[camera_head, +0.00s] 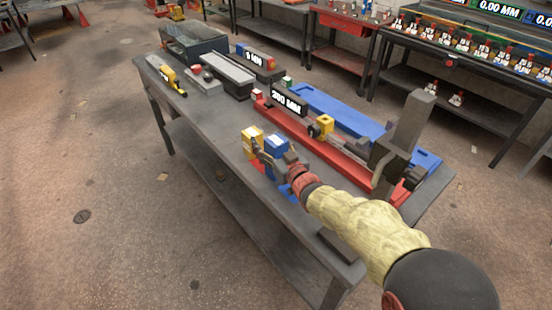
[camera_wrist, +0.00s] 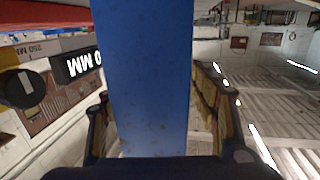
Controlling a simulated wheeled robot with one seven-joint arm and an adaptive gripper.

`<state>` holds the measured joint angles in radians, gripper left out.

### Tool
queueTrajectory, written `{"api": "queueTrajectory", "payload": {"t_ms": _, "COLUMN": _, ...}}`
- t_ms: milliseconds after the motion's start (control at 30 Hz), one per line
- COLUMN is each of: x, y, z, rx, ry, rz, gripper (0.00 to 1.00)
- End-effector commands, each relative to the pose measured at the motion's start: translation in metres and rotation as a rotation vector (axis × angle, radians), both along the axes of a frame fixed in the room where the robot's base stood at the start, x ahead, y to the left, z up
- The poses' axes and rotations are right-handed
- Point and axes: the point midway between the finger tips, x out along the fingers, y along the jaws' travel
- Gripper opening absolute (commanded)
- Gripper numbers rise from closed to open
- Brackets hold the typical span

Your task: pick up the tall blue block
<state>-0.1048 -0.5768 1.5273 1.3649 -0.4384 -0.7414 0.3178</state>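The tall blue block (camera_head: 277,144) stands on the grey bench, partly hidden by my gripper. In the wrist view the blue block (camera_wrist: 148,80) fills the middle of the picture, and its lower end is hidden by my palm. My gripper (camera_wrist: 150,110) has one finger on each side of it. The fingertips lie very close to the block's edges, with a narrow strip of background showing lower on the right. I cannot tell whether they press on it. In the head view my gripper (camera_head: 268,158) is low, at the block.
The bench's left front (camera_head: 205,125) is clear.

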Motion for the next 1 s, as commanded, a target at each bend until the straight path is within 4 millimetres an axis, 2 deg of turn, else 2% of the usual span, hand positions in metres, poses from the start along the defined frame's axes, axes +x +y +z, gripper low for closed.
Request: {"api": "queueTrajectory", "payload": {"t_ms": 1000, "x": -0.0001, "y": -0.0003, "z": -0.0005, "rx": 0.0, "ry": 0.0, "rz": 0.0, "gripper": 0.0}}
